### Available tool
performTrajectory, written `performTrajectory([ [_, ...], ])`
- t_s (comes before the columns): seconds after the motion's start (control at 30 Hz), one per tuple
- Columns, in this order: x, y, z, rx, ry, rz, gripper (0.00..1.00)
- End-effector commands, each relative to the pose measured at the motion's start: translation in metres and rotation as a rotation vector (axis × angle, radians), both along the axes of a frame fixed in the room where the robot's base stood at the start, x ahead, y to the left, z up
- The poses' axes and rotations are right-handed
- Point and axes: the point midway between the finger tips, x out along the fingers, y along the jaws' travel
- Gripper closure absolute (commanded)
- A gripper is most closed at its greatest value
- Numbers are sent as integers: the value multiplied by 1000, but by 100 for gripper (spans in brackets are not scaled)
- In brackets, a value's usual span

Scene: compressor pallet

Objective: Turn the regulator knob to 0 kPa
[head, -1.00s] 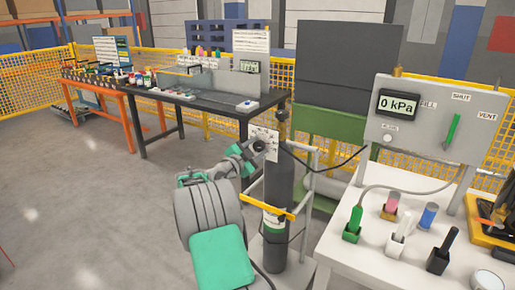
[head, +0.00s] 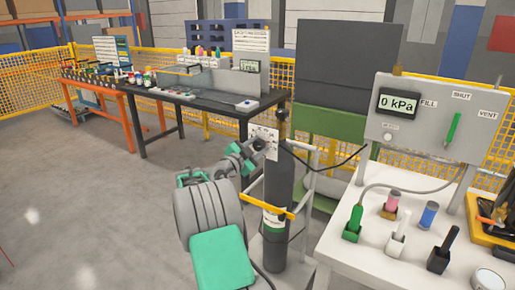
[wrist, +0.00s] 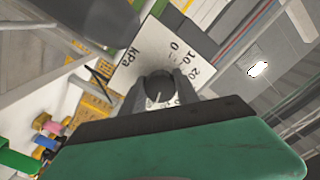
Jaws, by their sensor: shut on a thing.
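The regulator knob (wrist: 158,80) is dark and round, in front of a white scale plate (wrist: 145,58) marked kPa with figures including 0, 10 and 20. My gripper (wrist: 160,90) is shut on the knob, one finger on each side. A short pale line shows on the knob; which figure it points at I cannot tell. In the head view the plate (head: 264,137) stands at the top of a dark gas cylinder (head: 277,190). There my gripper (head: 259,145) is at the plate, and the knob is mostly hidden.
A grey panel (head: 415,140) at right has a display (head: 398,104) reading 0 kPa and a green lever (head: 453,130). A white table (head: 400,262) below it holds several small items. A yellow bar (head: 262,206) crosses the cylinder. Open floor (head: 90,220) lies to the left.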

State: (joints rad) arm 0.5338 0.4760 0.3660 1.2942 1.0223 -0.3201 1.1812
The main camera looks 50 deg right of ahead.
Motion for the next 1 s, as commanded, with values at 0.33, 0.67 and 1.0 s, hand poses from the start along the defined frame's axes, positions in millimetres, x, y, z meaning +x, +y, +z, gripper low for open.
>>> performTrajectory([
  [0.33,-1,0,-4,-21,261,0,100],
  [0.67,-2,0,-2,-51,573,0,100],
  [1.0,-3,0,-1,-80,895,1,100],
])
